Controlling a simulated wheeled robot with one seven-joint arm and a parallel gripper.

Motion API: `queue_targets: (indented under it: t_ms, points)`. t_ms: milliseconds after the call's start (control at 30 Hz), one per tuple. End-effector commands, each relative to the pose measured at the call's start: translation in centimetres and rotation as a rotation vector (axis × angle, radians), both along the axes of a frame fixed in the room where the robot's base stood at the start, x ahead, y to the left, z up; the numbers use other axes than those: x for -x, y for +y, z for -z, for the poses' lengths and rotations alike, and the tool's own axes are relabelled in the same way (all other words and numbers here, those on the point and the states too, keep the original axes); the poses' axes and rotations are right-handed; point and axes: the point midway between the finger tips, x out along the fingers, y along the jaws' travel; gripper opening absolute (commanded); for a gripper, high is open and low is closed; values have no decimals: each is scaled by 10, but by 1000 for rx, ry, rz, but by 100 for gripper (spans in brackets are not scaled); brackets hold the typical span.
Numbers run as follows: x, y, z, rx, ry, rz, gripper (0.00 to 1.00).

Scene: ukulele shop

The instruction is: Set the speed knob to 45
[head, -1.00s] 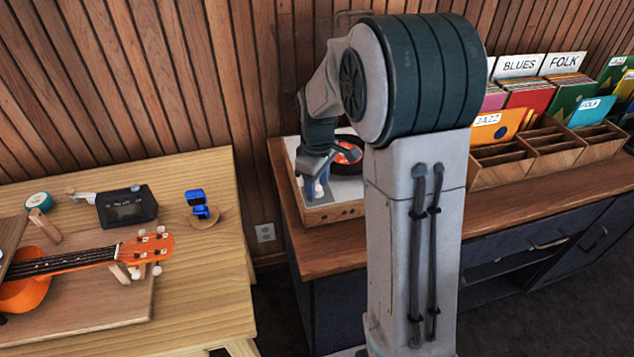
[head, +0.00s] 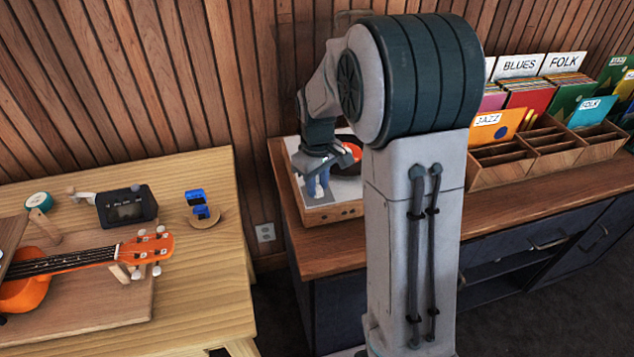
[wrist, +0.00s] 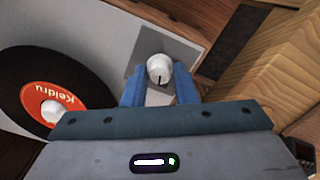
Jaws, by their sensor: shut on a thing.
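The speed knob (wrist: 159,68) is a small white round knob with a dark pointer line, seen from above in the wrist view. It sits on a grey plate (wrist: 182,50) on the turntable's top. My gripper (wrist: 160,82) is shut on the knob, with one blue finger on each side. The pointer line points toward the gripper body in the wrist view. No scale numbers are legible. In the head view my gripper (head: 318,183) is over the near left part of the turntable (head: 335,212), and the knob is hidden there.
A black record with a red label (wrist: 58,100) lies beside the gripper on the turntable. Record bins (head: 545,148) stand right on the same cabinet. A wooden table with an orange ukulele (head: 70,262), a dark tuner box (head: 127,206) and a blue clip (head: 198,203) is left.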

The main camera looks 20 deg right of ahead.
Motion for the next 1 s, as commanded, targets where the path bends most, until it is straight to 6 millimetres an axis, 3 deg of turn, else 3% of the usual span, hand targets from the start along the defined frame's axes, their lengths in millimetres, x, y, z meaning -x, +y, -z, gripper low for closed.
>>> queue_targets:
  t_ms: [600, 1000]
  points:
    - [0, 0, -1, 1, -1, 581, 3]
    - [0, 0, -1, 0, -1, 862, 3]
